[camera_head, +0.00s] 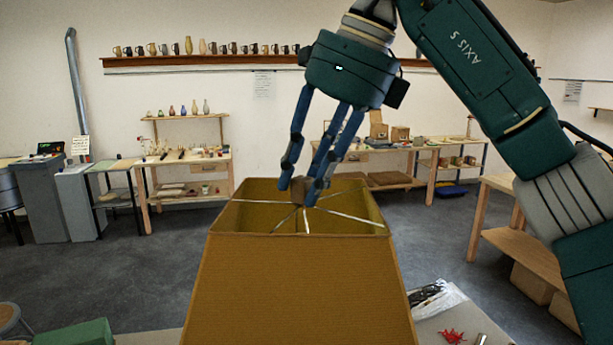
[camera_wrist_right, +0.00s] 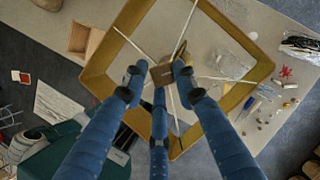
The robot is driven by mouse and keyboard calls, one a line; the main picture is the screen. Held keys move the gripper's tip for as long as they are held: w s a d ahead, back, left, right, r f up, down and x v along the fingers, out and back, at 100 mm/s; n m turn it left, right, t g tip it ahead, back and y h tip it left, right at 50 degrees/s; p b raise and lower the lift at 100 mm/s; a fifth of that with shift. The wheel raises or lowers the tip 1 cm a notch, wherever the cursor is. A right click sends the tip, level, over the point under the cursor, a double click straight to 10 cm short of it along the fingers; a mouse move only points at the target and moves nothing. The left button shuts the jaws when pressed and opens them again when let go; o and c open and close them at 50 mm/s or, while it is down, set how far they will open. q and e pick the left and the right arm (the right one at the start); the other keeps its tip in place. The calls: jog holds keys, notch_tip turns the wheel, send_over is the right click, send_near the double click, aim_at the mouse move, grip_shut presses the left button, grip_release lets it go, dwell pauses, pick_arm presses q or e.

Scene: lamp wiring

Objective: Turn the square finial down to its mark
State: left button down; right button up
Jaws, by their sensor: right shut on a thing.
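The square finial (camera_head: 298,189) is a small brown block at the middle of the lampshade's top spokes. My right gripper (camera_head: 304,192) comes down from above and is shut on it, its blue fingers on the block's sides. In the right wrist view the finial (camera_wrist_right: 162,74) sits between the fingertips of my right gripper (camera_wrist_right: 160,76). The lampshade (camera_head: 305,290) is mustard yellow, square and open at the top; its rim also shows in the wrist view (camera_wrist_right: 262,62). I cannot make out the mark. My left gripper is not in view.
Below the shade, the table (camera_head: 455,325) bears a clear bag of dark parts (camera_head: 432,298) and a red item (camera_head: 452,336). A green block (camera_head: 75,334) is at the lower left. Benches (camera_head: 190,165) and a mug shelf (camera_head: 200,61) stand along the far wall.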

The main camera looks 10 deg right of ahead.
jog(key=m, duration=0.2)
jog(key=m+t+h+b, duration=0.1)
jog(key=m, duration=0.1)
jog(key=m+h, duration=0.1)
jog(key=m, duration=0.1)
jog(key=shift+s+a+r+t, duration=0.1)
jog(key=shift+a+t, duration=0.15)
jog(key=shift+t, duration=0.05)
jog(key=m+h, duration=0.1)
jog(key=m, duration=0.3)
jog(key=shift+a, duration=0.15)
jog(key=shift+m+h, duration=0.8)
jog(key=shift+m, duration=0.8)
jog(key=o, duration=0.9)
jog(key=shift+o, duration=0.2)
